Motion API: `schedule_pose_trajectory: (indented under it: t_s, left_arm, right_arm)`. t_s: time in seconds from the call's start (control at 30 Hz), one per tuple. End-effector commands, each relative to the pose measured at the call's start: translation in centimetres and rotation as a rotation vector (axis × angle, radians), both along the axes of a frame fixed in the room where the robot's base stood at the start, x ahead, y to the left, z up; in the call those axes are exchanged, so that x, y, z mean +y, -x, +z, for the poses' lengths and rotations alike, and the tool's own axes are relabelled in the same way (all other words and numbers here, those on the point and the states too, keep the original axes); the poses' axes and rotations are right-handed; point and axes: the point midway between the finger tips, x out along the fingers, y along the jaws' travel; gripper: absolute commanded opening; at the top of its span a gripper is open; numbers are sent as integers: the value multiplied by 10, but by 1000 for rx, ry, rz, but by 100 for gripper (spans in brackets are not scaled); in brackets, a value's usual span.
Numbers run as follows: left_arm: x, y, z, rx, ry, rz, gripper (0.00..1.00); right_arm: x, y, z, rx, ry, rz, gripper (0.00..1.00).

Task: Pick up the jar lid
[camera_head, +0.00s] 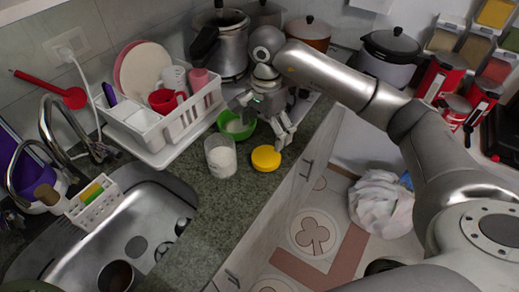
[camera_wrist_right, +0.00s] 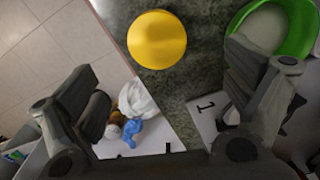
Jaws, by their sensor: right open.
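The yellow jar lid (camera_head: 266,158) lies flat on the dark green counter near its front edge, beside an open glass jar (camera_head: 220,157) of white contents. In the right wrist view the lid (camera_wrist_right: 157,39) shows at the top, ahead of and between the spread fingers. My right gripper (camera_head: 264,119) is open and empty. It hangs over the counter behind the lid, apart from it, with one finger beside the green bowl. My left gripper is not in view.
The green bowl (camera_head: 237,126) stands behind the jar; it also shows in the wrist view (camera_wrist_right: 296,27). A white dish rack (camera_head: 160,125) and the sink (camera_head: 135,225) are to the left. Pots stand behind. The counter drops to the floor on the right, where a white bag (camera_head: 380,205) lies.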

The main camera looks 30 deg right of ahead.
Motion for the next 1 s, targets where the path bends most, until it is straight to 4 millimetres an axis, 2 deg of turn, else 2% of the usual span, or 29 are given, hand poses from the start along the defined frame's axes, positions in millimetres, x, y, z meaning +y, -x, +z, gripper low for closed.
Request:
schedule_pose_trajectory:
  t_s: [0.1, 0.2, 0.43, 0.53, 0.67, 0.8, 1.0]
  left_arm:
    - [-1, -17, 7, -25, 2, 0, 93]
    - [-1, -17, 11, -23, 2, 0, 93]
    - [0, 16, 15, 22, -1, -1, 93]
    - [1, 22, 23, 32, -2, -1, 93]
    - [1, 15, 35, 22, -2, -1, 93]
    - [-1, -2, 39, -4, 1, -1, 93]
    - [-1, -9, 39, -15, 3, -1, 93]
  right_arm:
    - [-1, 2, -18, 9, 4, 0, 97]
    - [0, 2, -34, 8, 1, 0, 97]
    - [0, 1, -53, 4, -1, 1, 97]
    - [1, 0, -63, 8, -1, 0, 97]
    - [2, -2, -81, 8, -2, 1, 97]
    - [1, -3, -99, 4, -1, 0, 97]
    - [1, -3, -105, 2, -1, 1, 97]
